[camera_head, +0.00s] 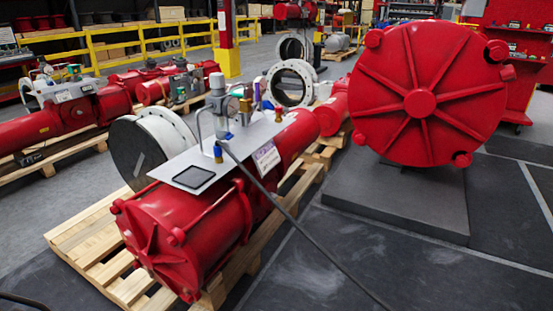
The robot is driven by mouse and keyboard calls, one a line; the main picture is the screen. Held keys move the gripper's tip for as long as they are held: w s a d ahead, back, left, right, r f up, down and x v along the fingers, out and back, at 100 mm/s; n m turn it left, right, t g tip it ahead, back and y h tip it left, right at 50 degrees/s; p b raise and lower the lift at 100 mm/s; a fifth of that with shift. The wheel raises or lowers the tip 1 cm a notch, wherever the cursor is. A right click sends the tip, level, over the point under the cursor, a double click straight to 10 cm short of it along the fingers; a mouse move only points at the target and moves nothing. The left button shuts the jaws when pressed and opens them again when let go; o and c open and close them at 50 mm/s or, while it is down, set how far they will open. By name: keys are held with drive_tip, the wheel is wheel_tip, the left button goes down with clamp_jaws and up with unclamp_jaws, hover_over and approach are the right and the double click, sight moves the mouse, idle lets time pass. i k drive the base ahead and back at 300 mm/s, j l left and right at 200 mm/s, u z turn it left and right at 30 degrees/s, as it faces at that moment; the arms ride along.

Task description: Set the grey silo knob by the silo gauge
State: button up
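A grey upright cylinder with a knob-like top (217,84) stands on the grey metal plate (258,136) of the nearest red valve actuator (185,230). I cannot tell whether it is the silo knob. Small fittings stand beside it: a brass-coloured one (246,105), a purple one (257,92) and a blue one (218,154). A dark square (194,177) lies on the plate's near end. My gripper is not in view.
The actuator lies on a wooden pallet (108,262). A large red ribbed disc (425,92) stands on a grey block (400,200) at right. A black hose (310,238) runs down to the front. Other red actuators (62,122) are at left. The dark floor at front right is clear.

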sight(217, 81)
drive_tip(key=i+l+u, duration=0.5)
drive_tip(key=i+l, duration=0.45)
drive_tip(key=i, duration=0.05)
